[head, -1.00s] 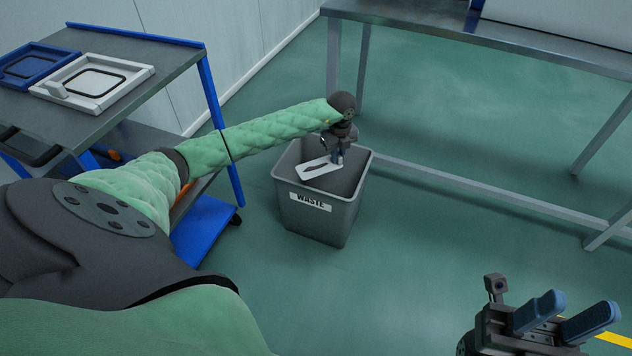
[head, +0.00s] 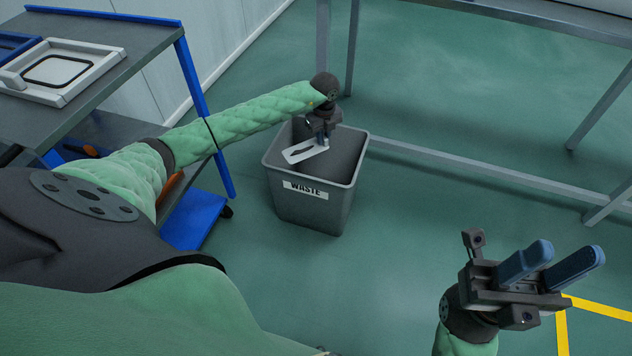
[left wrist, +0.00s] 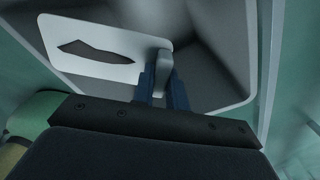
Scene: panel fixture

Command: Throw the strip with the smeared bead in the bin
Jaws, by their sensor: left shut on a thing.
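My left gripper (head: 323,139) is shut on the white strip (head: 303,153), which carries a dark, uneven smeared bead. The strip is over the open mouth of the grey bin (head: 313,212) labelled WASTE. In the left wrist view the strip (left wrist: 92,75) shows its wide dark mark, and its grey tab sits between the blue fingertips (left wrist: 163,85). The bin's inner walls show around and below it. My right gripper (head: 552,264) is open and empty at the lower right, well away from the bin.
A cart (head: 100,85) with a blue frame stands at the left, bearing a white frame fixture (head: 62,72) with a black bead and a blue tray (head: 15,45). A metal table (head: 520,22) stands at the back right. Floor right of the bin is clear.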

